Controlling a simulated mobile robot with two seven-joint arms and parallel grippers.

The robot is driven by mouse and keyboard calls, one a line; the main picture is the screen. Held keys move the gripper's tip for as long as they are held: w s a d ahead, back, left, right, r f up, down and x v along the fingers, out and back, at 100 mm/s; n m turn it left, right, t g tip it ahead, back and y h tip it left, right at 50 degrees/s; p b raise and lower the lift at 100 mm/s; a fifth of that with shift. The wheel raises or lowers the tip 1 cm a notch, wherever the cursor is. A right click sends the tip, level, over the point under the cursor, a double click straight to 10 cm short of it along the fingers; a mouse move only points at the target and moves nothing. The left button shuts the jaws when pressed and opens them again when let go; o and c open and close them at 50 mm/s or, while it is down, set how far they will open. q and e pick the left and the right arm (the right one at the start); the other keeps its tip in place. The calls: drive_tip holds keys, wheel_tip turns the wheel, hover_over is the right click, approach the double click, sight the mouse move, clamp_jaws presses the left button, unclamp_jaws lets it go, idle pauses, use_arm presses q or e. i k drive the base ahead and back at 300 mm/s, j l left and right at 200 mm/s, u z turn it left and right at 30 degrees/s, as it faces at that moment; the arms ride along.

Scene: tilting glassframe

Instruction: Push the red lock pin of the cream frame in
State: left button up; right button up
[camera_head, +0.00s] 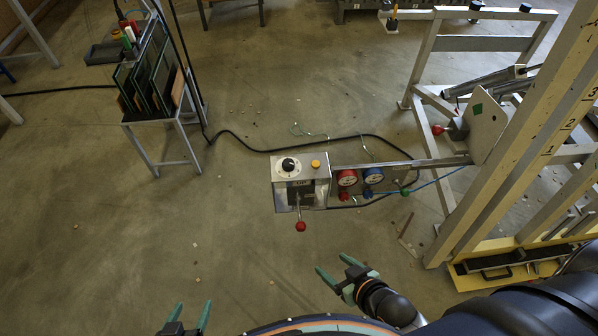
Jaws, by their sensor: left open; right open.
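The cream frame (540,125) stands along the right side, with numbered marks on its slanted beam. A red knob (438,130), which looks like the lock pin, sticks out to the left of a grey cylinder (458,129) beside a pale plate on the frame. How far the pin stands out is too small to tell. My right gripper (330,262) is open and empty at the lower middle, well below and left of the red knob. My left gripper (193,305) is open and empty at the bottom left, far from the frame. Neither touches anything.
A control box (293,180) with a red-balled lever (300,226) hangs on an arm reaching from the frame, beside red and blue gauges. A rack of glass panes (150,75) stands upper left. A black cable crosses the floor.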

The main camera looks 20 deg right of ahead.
sight(436, 130)
drive_tip(key=k+l+z, duration=0.1)
drive_tip(key=z, duration=0.3)
drive_tip(key=l+z, duration=0.1)
drive_tip(key=z, duration=1.5)
